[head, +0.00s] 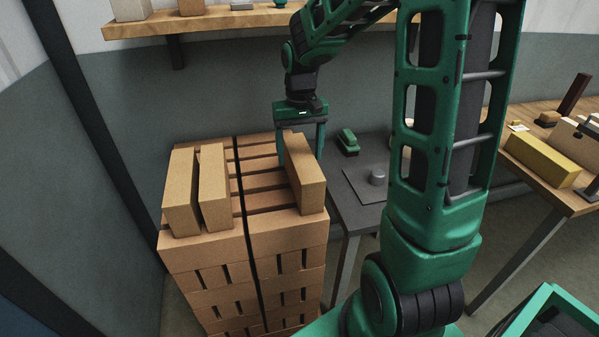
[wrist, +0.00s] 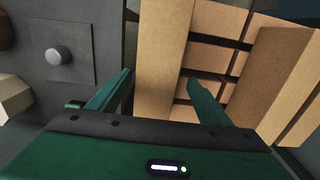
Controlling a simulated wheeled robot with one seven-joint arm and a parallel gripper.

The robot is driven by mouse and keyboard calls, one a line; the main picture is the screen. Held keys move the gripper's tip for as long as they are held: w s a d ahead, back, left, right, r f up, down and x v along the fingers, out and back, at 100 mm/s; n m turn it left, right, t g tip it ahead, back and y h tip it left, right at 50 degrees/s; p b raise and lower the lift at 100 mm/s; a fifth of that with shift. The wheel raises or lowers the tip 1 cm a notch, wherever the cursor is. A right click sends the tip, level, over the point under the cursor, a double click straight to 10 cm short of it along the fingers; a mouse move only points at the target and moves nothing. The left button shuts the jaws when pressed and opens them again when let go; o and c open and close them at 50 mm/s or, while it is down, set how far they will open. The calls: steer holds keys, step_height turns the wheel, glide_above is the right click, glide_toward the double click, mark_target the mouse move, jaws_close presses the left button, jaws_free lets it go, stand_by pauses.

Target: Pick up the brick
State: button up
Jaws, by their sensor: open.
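A tan brick (head: 307,187) stands on its long edge on the right side of the top of a brick stack (head: 290,240). My gripper (head: 301,160) is open over the far end of this brick, one finger to each side. In the wrist view the brick (wrist: 163,50) runs between the two green fingers of my gripper (wrist: 161,78). I cannot tell whether either finger touches it. Two more bricks stand on the left of the stack, an outer one (head: 181,190) and an inner one (head: 214,187).
A grey table (head: 365,212) with a metal knob (head: 377,177) and a green object (head: 348,142) stands close on the right. A wooden shelf (head: 230,20) is above on the wall. A wooden workbench (head: 545,175) is at far right.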

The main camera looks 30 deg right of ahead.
steer(key=f, duration=0.4)
steer(key=shift+s+d, duration=0.1)
steer(key=shift+d, duration=0.15)
jaws_close()
